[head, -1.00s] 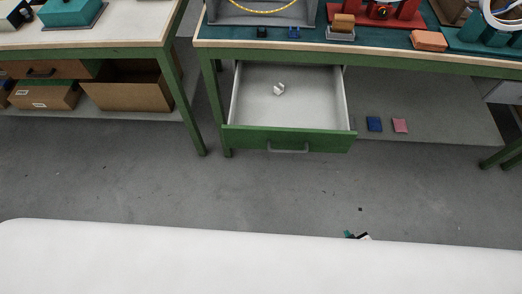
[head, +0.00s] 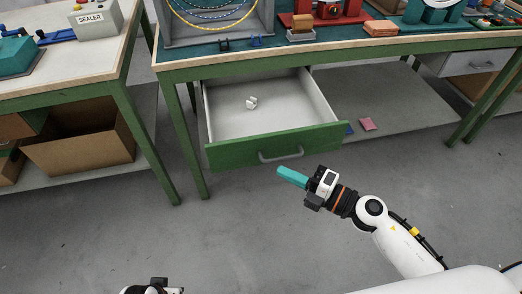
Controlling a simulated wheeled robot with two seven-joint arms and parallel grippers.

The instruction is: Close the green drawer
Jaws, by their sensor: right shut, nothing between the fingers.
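The green drawer (head: 232,153) under the workbench is pulled out, its grey interior showing. A small white object (head: 251,102) lies inside on its floor. The drawer's grey bar handle (head: 281,155) is on the right half of the green front. My right gripper (head: 281,171), with teal fingers, is shut and empty. In the picture its fingertips are just below the handle; a gap to the drawer front seems to remain, though depth is hard to judge. The end of my left arm (head: 158,286) shows at the bottom edge; its fingers cannot be made out.
The workbench (head: 340,56) carries a grey bin, red fixtures and an orange block. A pink item (head: 367,124) and a partly hidden blue one lie on the lower shelf. Another table (head: 105,66) with cardboard boxes below stands left. The floor before the drawer is clear.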

